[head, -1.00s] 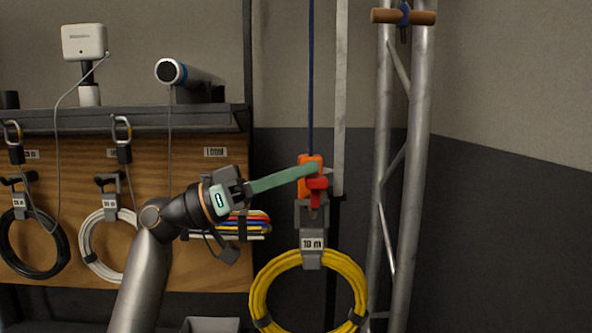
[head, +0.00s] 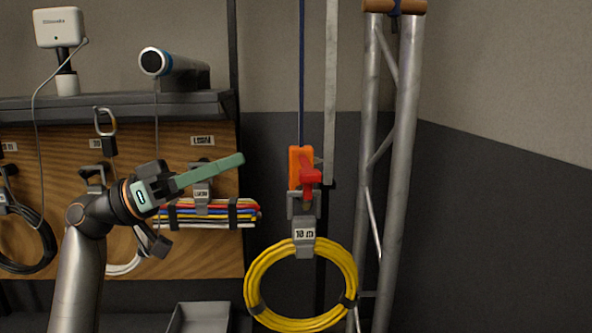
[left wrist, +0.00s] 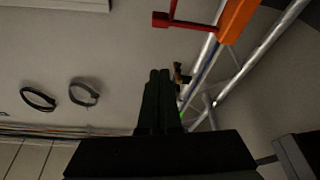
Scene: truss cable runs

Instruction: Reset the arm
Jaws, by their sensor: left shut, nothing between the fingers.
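My left gripper (head: 240,160) comes in from the left with its long green fingers closed together. Nothing is between them, and they point right, short of the orange clip. In the left wrist view the dark fingers (left wrist: 160,75) also lie side by side. An orange clip (head: 294,168) with a red lever (head: 310,176) hangs on the blue rope (head: 301,70). Below it hangs a yellow cable coil (head: 250,285) with a grey "10 m" tag. The orange clip (left wrist: 236,18) and red lever (left wrist: 190,24) show at the top of the wrist view. My right gripper is not in view.
A metal truss (head: 402,150) stands right of the coil. A wooden board (head: 200,262) behind my arm carries hung cables and a bundle of coloured cables (head: 180,214). A shelf (head: 100,107) above holds devices. A grey bin (head: 200,318) is below.

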